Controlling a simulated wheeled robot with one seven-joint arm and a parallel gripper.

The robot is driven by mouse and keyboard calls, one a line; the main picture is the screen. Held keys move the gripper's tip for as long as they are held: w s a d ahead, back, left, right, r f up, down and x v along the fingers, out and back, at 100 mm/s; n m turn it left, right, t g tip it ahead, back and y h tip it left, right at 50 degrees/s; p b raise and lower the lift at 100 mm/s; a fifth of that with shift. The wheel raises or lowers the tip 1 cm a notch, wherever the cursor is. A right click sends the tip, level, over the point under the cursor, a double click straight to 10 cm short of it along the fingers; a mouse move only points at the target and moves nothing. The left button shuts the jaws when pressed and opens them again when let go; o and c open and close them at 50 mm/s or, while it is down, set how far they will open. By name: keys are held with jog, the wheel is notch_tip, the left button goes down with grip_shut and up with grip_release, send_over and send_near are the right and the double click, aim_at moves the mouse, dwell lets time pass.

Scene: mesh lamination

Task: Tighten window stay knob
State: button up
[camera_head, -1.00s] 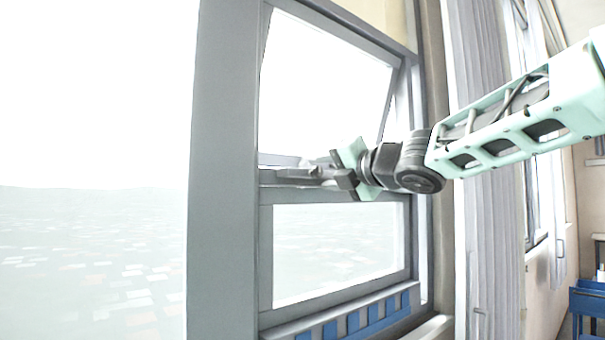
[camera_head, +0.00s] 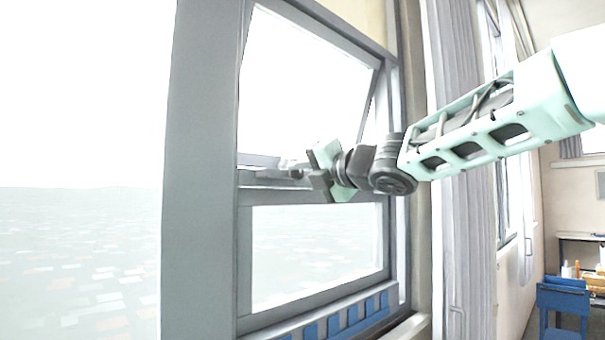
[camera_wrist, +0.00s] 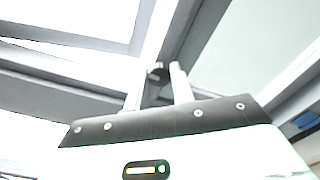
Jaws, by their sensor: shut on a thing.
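The window (camera_head: 244,215) has its upper sash tilted open above a fixed lower pane. My gripper (camera_head: 290,167) reaches from the right to the middle rail (camera_head: 258,180), where the stay hardware is. In the wrist view my gripper (camera_wrist: 158,84) has its two pale fingers close together on a small dark grey knob (camera_wrist: 157,72) at the window frame. The fingers hide much of the knob. The head view is too coarse to tell the knob from the fingertips.
A grey curtain (camera_head: 462,200) hangs right of the window. A blue cart (camera_head: 563,297) stands far off at the lower right. A blue-striped strip (camera_head: 345,318) runs below the lower pane. The tilted sash edge (camera_head: 369,105) is above my wrist.

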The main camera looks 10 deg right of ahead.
jog(key=m+p, duration=0.1)
jog(key=m, duration=0.3)
jog(key=shift+r+m, duration=0.1)
jog(key=shift+m, duration=0.2)
jog(key=m+p, duration=0.2)
jog(key=m, duration=0.2)
jog(key=m+p, duration=0.2)
jog(key=m, duration=0.3)
jog(key=shift+m+p, duration=0.8)
jog(key=shift+m, duration=1)
jog(key=o, duration=1)
jog(key=shift+s+d, duration=0.1)
